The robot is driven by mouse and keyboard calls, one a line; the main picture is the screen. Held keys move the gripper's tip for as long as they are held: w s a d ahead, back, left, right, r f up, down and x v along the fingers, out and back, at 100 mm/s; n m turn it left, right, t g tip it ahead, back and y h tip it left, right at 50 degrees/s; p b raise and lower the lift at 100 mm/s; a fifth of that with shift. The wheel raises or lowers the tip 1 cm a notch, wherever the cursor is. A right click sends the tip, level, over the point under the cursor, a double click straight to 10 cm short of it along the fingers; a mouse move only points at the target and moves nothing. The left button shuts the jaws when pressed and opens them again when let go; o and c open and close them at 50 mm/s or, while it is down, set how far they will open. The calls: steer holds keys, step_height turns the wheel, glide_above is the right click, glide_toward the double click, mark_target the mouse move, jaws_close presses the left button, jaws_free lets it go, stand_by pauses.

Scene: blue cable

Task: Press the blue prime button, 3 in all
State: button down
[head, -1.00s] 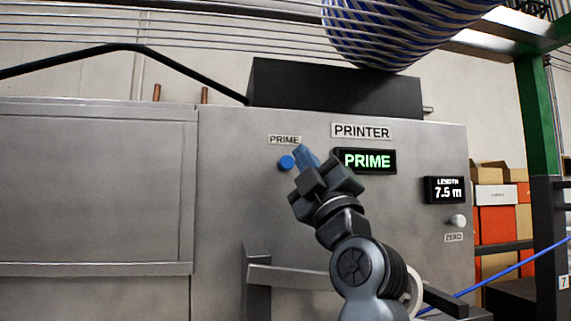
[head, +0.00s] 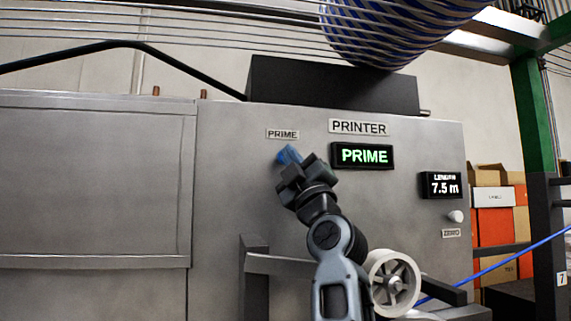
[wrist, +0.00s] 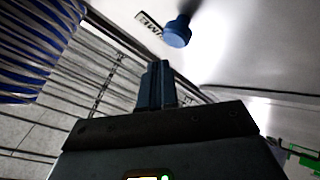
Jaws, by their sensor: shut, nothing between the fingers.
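The blue prime button (wrist: 177,32) stands out from the grey printer panel in the wrist view, beside a partly cut-off PRIME label (wrist: 150,24). My gripper is shut and empty. In the wrist view its fingertips (wrist: 158,64) point toward the button, with a visible gap between. The green-lit display (head: 364,156) reads PRIME.
A LENGTH display (head: 442,185) reads 7.5 m, with a white ZERO knob (head: 456,216) below it. A grey rail (head: 280,264) and a white spoked wheel (head: 393,283) stand low in front. A blue cable (head: 510,263) runs at the right.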

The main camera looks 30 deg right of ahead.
steer(key=shift+w+d, duration=0.1)
steer(key=shift+w, duration=0.35)
steer(key=shift+w+d, duration=0.1)
stand_by(1.7)
steer(key=shift+w+b, duration=0.3)
steer(key=shift+b, duration=0.2)
